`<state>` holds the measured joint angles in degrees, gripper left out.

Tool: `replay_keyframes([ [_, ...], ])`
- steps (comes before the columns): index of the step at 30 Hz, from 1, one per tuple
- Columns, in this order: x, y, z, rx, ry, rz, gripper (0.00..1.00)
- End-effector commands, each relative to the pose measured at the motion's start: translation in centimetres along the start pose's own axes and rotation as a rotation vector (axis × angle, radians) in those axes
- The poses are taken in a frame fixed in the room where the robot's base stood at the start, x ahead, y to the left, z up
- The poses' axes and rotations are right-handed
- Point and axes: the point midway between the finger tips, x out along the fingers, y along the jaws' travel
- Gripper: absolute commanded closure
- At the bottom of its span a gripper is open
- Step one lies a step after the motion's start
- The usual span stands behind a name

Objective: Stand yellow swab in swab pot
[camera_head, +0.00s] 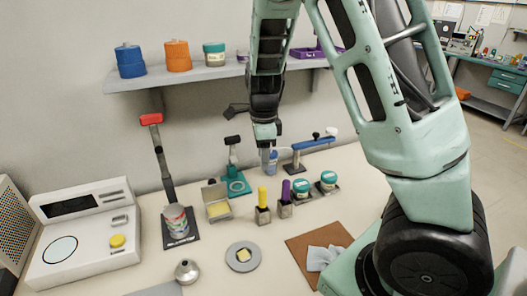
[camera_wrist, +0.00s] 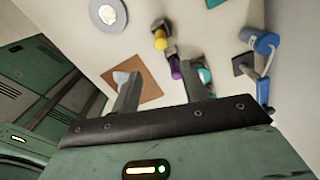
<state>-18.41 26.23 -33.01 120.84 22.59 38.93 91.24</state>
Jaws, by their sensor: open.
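The yellow swab (camera_head: 262,195) stands upright in a small grey block holder (camera_head: 263,216) on the bench. The yellow swab also shows in the wrist view (camera_wrist: 160,42), ahead of my fingers. A purple swab (camera_head: 286,190) stands in a like holder (camera_head: 285,211) to its right. A blue container (camera_head: 270,163) stands behind them, partly covered by my gripper; it shows in the wrist view (camera_wrist: 262,43) too. I cannot tell if it is the swab pot. My gripper (camera_head: 266,149) is open and empty above the bench, with its fingers (camera_wrist: 159,72) apart in the wrist view.
A blue lever clamp (camera_head: 312,144) stands behind. A grey dish (camera_head: 243,257), a brown mat (camera_head: 300,251) with a cloth and a white machine (camera_head: 85,234) lie nearer. A shelf (camera_head: 190,78) runs above.

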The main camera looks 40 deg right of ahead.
Motion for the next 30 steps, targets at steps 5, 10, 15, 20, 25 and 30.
replay_keyframes([
  [5,-0.9,0.0,0.0,0.0,0.001,0.0,0.56],
  [10,-1.1,1.9,1.7,-0.14,-0.023,0.017,0.56],
  [15,-2.1,8.4,6.5,-0.645,-0.092,0.044,0.56],
  [20,-3.7,16.4,9.9,-1.256,-0.146,0.035,0.56],
  [25,-5.2,24.5,10.9,-1.907,-0.154,-0.004,0.56],
  [30,-5.8,30.3,10.0,-2.445,-0.108,-0.041,0.56],
])
